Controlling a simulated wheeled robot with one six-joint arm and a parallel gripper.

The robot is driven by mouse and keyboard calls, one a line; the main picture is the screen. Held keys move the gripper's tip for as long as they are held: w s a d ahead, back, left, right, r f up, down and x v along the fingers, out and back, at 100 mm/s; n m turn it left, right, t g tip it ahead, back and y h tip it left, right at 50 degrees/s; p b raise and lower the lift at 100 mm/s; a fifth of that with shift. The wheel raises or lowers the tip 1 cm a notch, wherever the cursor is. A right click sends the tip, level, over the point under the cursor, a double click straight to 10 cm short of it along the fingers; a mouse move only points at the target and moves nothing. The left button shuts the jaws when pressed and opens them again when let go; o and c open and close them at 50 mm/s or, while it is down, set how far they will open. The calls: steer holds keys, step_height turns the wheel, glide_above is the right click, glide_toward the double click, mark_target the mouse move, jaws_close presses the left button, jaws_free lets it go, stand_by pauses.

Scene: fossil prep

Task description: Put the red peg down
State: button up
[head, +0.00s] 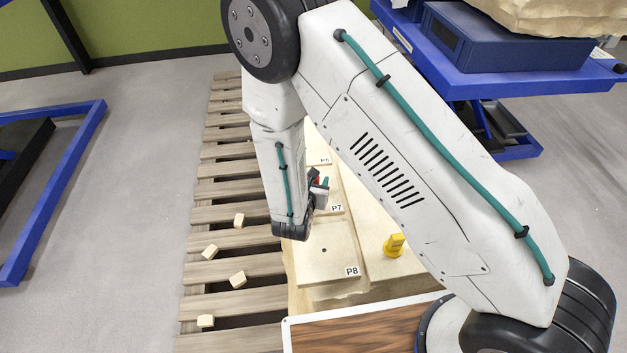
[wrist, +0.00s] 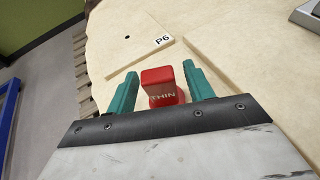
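The red peg (wrist: 163,84), marked "THIN" on its face, is between the two green fingers of my gripper (wrist: 160,72) in the wrist view. A narrow gap shows on each side of it, so the gripper looks open around it. The peg's lower end and any hole under it are hidden. In the head view my gripper (head: 320,183) is low over the pale slab P7 (head: 335,192), with only a bit of red showing. Slab P6 (wrist: 140,45), with a small dark hole, lies ahead in the wrist view.
Slab P8 (head: 320,265), with an empty hole, lies nearer. A yellow peg (head: 394,245) stands to its right. Several small wooden blocks (head: 238,281) lie on the slatted pallet (head: 225,215) at left. A blue cart (head: 520,85) stands at back right.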

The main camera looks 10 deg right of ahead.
steer(key=shift+r, duration=0.1)
steer(key=shift+s+a+r, duration=0.15)
steer(key=shift+s, duration=0.15)
steer(key=v, duration=1.1)
steer(key=s+d+r+m+g+h, duration=0.2)
steer(key=d+r+m+g+h, duration=0.5)
steer(key=d+r+m, duration=1.1)
steer(key=s+d+r+m+g+y, duration=0.5)
steer(key=s+d+r+m+g, duration=0.15)
steer(key=s+r, duration=0.25)
steer(key=s+a+r+m+t+y, duration=0.2)
steer(key=s+r+m+y, duration=0.4)
steer(key=s, duration=0.3)
steer(key=shift+s+a+m+y, duration=0.25)
steer(key=shift+m+y, duration=0.25)
steer(key=shift+m, duration=0.05)
